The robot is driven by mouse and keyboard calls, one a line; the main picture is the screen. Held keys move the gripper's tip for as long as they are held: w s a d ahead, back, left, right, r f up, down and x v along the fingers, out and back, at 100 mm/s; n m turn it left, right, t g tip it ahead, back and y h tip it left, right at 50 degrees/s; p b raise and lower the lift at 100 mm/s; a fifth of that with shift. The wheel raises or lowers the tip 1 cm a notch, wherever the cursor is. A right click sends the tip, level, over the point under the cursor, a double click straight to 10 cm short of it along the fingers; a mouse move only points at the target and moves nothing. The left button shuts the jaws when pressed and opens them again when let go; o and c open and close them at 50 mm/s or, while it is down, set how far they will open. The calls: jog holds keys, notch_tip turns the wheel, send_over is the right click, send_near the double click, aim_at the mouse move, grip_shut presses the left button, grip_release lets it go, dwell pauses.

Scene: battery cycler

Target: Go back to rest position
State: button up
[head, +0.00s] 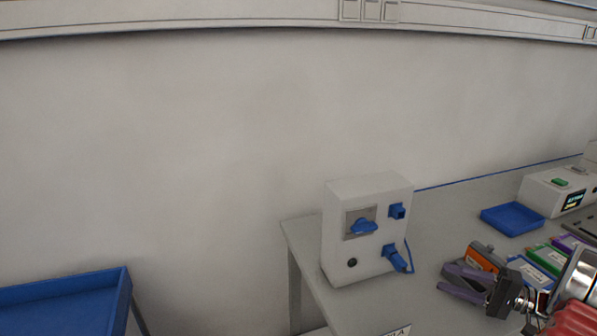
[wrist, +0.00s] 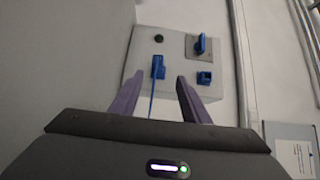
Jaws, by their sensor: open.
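My gripper (head: 461,283) is at the lower right in the head view, with two purple fingers spread apart and nothing between them. Its fingers also show in the wrist view (wrist: 158,98), pointing toward the white box. The white box (head: 342,267) stands upright on the grey table, left of my gripper and apart from it. Its front has a blue knob (head: 362,226) on a grey plate, a blue socket (head: 397,211), a black round button (head: 352,262) and a blue plug (head: 396,258) with a blue cable. The plug (wrist: 158,68) appears between the fingertips in the wrist view, beyond them.
The grey table (head: 440,213) runs along the wall. A blue tray (head: 512,219), a white device with a green button (head: 548,192) and several coloured packs (head: 545,258) lie behind and beside my arm. A blue cart tray (head: 65,305) stands at the lower left.

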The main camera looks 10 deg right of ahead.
jog(key=a+r+n+g+h, duration=0.1)
jog(key=a+r+g+h, duration=0.2)
jog(key=a, duration=0.7)
jog(key=a+r+n+g, duration=0.25)
jog(key=a+g, duration=0.25)
jog(key=a, duration=0.5)
jog(key=s+a+r+n+t+h, duration=0.1)
jog(key=s+a+r+n+h, duration=0.1)
jog(key=s+a+h, duration=0.3)
jog(key=s+a+r+n+t+h, duration=0.1)
jog(key=s+a+r+n+h, duration=0.1)
jog(key=s+a+h, duration=0.4)
jog(key=shift+s+a+r, duration=0.5)
jog(key=shift+s+a, duration=1.6)
jog(key=shift+s, duration=0.95)
jog(key=shift+c, duration=0.2)
